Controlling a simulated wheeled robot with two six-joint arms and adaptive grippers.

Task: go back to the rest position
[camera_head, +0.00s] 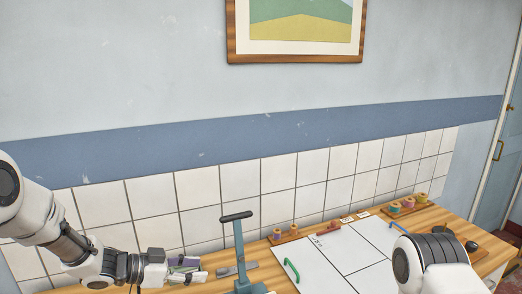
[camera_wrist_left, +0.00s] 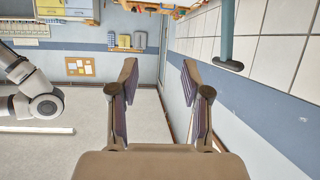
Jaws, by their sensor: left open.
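My left gripper (camera_head: 186,271) is at the lower left of the head view, close to the tiled wall and left of the blue lever. In the left wrist view its two fingers (camera_wrist_left: 158,78) are spread wide apart with nothing between them. My right arm shows at the lower right of the head view, but its gripper is out of sight. Both arms stand over or near the wooden table (camera_head: 435,218).
A blue upright lever (camera_head: 239,242) with a dark handle rises right of my left gripper; it also shows in the left wrist view (camera_wrist_left: 227,35). A white board (camera_head: 345,252) with a green handle (camera_head: 291,269) lies on the table. Spools (camera_head: 408,203) stand along the wall.

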